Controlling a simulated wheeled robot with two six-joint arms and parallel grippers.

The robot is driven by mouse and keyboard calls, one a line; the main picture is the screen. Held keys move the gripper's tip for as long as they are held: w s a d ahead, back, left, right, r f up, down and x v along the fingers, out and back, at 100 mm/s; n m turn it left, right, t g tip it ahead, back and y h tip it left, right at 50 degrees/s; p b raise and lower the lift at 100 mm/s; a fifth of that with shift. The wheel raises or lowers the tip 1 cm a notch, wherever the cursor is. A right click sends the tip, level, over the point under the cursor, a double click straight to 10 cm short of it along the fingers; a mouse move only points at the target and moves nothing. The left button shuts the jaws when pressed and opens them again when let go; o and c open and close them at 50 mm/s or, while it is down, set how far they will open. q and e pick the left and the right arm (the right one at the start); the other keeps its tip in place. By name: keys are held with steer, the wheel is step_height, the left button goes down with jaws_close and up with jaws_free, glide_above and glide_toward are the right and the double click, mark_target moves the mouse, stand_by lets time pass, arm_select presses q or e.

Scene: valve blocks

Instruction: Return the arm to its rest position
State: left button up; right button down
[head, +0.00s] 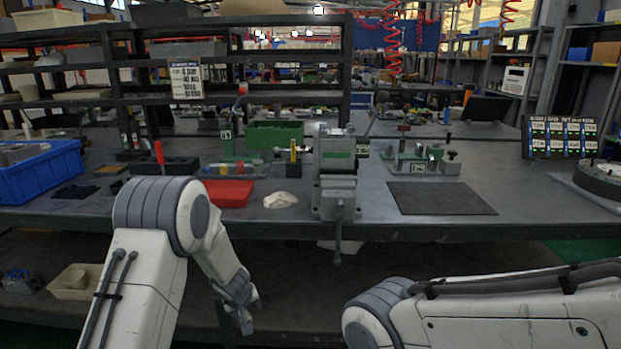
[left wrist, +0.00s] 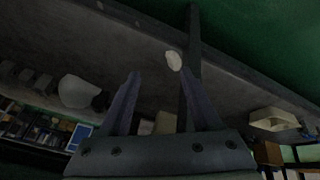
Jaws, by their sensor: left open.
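My left arm comes in from the left in the head view, bent at a grey-banded joint. Its gripper (head: 240,308) hangs low in front of the bench's front edge, pointing down and away from the items on top. In the left wrist view the two fingers of my left gripper (left wrist: 160,85) are spread, with nothing held between them. My right arm lies across the lower right of the head view; its gripper is out of the picture.
The workbench (head: 380,228) carries a vise (head: 337,170), a red tray (head: 229,193), a blue crate (head: 40,172), a dark mat (head: 440,198) and green fixtures (head: 420,158). A beige bin (head: 76,282) sits on the lower shelf. The vise handle hangs below the bench edge.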

arm_select(q)
steer(key=s+r+m+g, duration=0.15)
steer(key=s+r, duration=0.25)
steer(key=s, duration=0.4)
steer(key=s+a+r+m, duration=0.1)
steer(key=s+r+m, duration=0.1)
steer(key=s+r, duration=0.35)
steer(key=s+r+m+g, duration=0.1)
steer(key=s+r+m, duration=0.15)
steer(key=s, duration=0.75)
steer(key=s+d+r+m+g+h, duration=0.1)
steer(key=s+d+r+m, duration=0.2)
steer(key=s+d, duration=0.4)
steer(key=s+d+r+m+g, duration=0.2)
steer(key=s+d+r+m, duration=0.2)
steer(key=s+d, duration=0.25)
step_height(320, 180, up, 25)
steer(key=p, duration=2.5)
steer(key=shift+s+a+r+p, duration=0.2)
steer(key=shift+s+p, duration=0.1)
steer(key=shift+p, duration=0.1)
